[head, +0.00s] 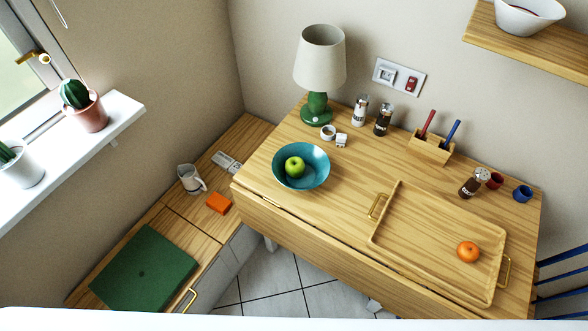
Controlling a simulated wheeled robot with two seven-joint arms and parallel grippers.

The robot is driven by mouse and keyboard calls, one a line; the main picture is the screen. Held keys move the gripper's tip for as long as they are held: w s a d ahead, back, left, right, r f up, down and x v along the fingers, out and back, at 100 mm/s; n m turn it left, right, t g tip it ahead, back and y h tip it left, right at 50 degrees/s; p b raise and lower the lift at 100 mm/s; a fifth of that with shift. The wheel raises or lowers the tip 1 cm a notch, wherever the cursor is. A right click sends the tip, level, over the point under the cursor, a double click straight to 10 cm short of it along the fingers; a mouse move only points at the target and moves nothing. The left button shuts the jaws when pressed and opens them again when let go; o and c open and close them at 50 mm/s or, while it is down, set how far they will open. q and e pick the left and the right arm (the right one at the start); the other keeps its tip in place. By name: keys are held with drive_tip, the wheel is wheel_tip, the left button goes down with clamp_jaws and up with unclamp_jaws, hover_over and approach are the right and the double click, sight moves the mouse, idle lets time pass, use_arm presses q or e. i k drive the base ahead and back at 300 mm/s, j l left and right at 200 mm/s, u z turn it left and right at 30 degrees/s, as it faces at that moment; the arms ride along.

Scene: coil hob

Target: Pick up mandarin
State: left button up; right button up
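The mandarin (468,252) is a small round orange fruit. It lies in the right part of a wooden tray (405,240) with low walls and brass handles, on the right side of the wooden table (265,180). Nothing covers the mandarin. Neither of my grippers shows in the head view.
A teal bowl (318,177) with a green apple (294,167) stands left of the tray. A lamp (319,65), shakers (383,119), a pen holder (430,148), a dark-filled shaker (472,184) and small cups (522,194) stand behind. A blue chair (562,272) is at right.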

sight(468, 251)
drive_tip(key=z, duration=1.7)
